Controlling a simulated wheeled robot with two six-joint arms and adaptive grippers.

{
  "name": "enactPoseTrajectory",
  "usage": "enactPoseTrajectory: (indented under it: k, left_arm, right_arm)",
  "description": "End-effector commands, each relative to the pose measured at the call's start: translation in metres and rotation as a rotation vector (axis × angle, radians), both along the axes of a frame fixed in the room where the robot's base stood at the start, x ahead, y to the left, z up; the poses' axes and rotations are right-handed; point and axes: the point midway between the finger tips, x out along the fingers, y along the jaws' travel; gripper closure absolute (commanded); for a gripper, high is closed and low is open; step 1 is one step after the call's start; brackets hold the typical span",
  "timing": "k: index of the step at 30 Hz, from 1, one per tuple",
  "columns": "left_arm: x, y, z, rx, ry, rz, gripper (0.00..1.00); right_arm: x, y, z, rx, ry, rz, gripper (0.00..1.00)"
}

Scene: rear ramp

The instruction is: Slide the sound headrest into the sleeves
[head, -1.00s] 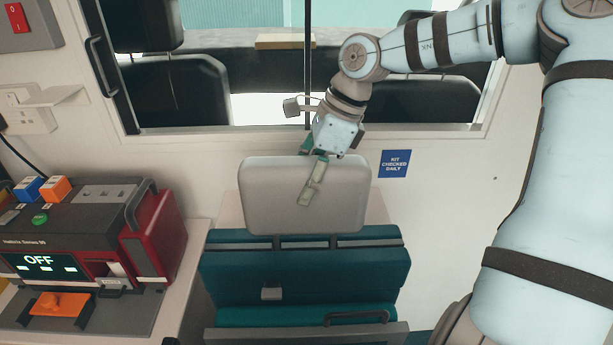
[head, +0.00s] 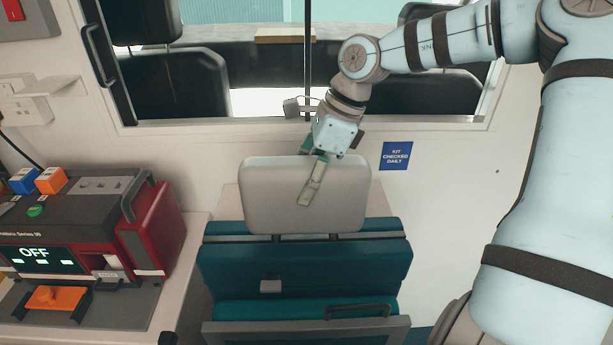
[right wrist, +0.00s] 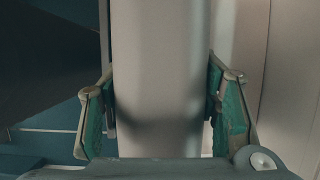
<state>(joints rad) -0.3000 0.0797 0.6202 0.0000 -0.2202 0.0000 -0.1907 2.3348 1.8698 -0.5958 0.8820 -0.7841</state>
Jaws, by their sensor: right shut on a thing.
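The grey headrest (head: 270,195) stands upright at the top of the teal seat back (head: 300,265). My right gripper (head: 314,180) comes from above and is shut on its upper part, a finger lying down the front face. In the right wrist view the headrest (right wrist: 160,70) fills the space between the two green-padded fingers of the right gripper (right wrist: 165,110). The headrest's lower edge is very close to the seat back's top. The sleeves and the posts' ends are too small or hidden to make out. My left gripper is not in view.
A dark and red device (head: 70,225) with an OFF display stands on the counter at left. Behind the seat is a wall with a blue sign (head: 396,156) and a window opening with front seats (head: 185,90) beyond. A thin dark vertical pole (head: 307,60) stands in the opening.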

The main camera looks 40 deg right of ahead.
Motion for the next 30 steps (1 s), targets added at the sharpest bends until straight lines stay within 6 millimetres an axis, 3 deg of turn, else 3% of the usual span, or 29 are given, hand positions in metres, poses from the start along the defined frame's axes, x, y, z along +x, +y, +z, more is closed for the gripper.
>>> enactPoseTrajectory:
  k: [30]
  left_arm:
    - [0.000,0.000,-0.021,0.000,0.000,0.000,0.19]
  right_arm:
    - [0.000,0.000,-0.024,0.000,-0.001,0.000,1.00]
